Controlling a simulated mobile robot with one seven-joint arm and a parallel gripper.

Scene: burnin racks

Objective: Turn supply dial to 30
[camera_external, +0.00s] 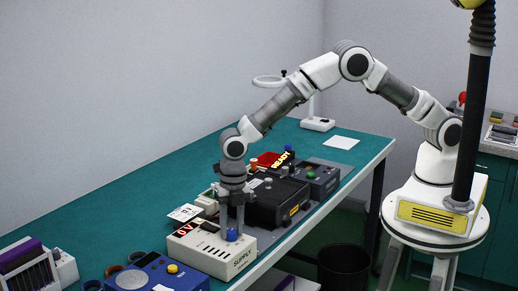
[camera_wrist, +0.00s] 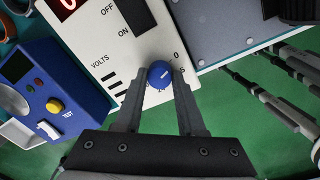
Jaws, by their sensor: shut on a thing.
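The supply (camera_external: 214,251) is a cream box with a red display, standing near the table's front edge. In the wrist view its panel (camera_wrist: 112,52) shows OFF, ON and VOLTS lettering, a black switch and part of a red digit at the top. The blue supply dial (camera_wrist: 160,74) sits at the panel's lower right, with a 0 printed beside it. My gripper (camera_wrist: 160,80) has its two fingers on either side of the dial and is shut on it. The dial also shows in the external view (camera_external: 232,235), under my gripper.
A blue tester (camera_external: 158,275) with a yellow button stands left of the supply. A white card (camera_external: 185,213) is close by. The far table is mostly clear.

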